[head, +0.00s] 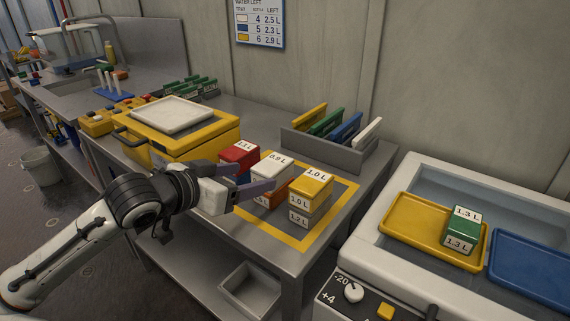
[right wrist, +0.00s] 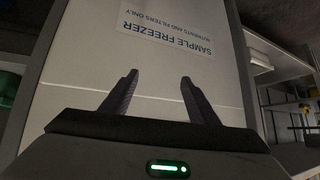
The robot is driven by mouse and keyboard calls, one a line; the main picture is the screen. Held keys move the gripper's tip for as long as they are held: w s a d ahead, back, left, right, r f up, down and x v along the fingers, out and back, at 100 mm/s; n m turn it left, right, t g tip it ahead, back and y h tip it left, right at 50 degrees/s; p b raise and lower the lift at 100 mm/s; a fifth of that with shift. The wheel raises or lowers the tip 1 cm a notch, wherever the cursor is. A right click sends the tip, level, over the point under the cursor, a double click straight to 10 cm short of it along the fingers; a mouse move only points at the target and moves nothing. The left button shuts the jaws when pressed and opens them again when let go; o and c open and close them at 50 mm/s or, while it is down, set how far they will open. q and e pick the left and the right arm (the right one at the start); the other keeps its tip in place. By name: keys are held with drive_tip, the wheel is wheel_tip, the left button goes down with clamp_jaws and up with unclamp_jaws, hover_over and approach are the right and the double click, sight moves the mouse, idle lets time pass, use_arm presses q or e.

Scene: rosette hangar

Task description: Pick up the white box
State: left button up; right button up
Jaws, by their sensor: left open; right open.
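The white box (head: 272,163), marked 0.9 L on top, stands in the middle of the yellow-outlined area of the steel table. It seems to rest on an orange box (head: 275,196), which is partly hidden. My left gripper (head: 259,179) is open, its fingers pointing right toward the white box. One finger covers part of the stack's front, and the other reaches to the box's left side. I cannot tell whether they touch it. My right gripper (right wrist: 158,95) is open and empty before the white front marked sample freezer (right wrist: 150,60).
A red box (head: 239,155) stands left of the white one. A yellow box (head: 312,183) sits on a grey box (head: 300,218) to its right. A grey rack (head: 325,150) stands behind. The freezer's yellow tray (head: 405,238) holds a green box (head: 460,228); its blue tray (head: 525,268) looks empty.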

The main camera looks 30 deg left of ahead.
sight(271, 171)
use_arm(q)
drive_tip(key=shift+x, duration=4.6)
drive_tip(key=shift+r, duration=0.2)
drive_tip(key=c, duration=1.2)
